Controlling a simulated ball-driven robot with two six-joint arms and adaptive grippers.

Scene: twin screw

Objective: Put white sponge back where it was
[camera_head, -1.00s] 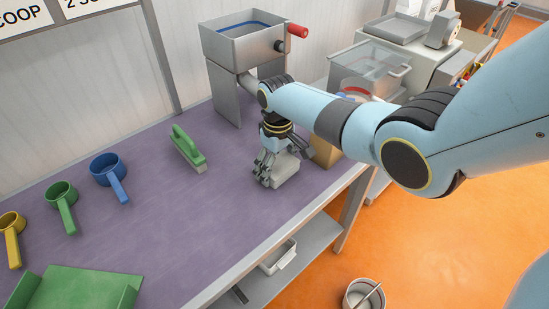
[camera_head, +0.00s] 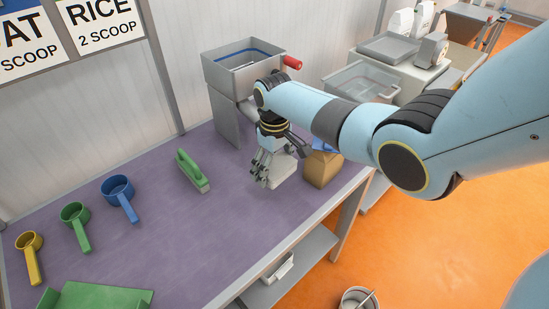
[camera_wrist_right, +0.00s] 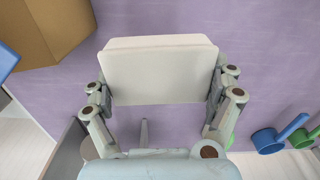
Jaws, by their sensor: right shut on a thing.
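The white sponge (camera_head: 286,170) is a pale block at the right part of the purple table, near its front edge. My right gripper (camera_head: 266,172) points down and is shut on it. In the right wrist view the sponge (camera_wrist_right: 160,70) sits between the two fingers, one at each side. I cannot tell whether the sponge rests on the table or hangs just above it. My left gripper is not in view.
A brown bag (camera_head: 322,169) stands just right of the sponge. A metal hopper (camera_head: 244,72) stands behind. A green brush (camera_head: 192,171) lies to the left, with blue (camera_head: 118,189), green (camera_head: 75,215) and yellow (camera_head: 29,243) scoops farther left. The table (camera_head: 190,240) is clear between.

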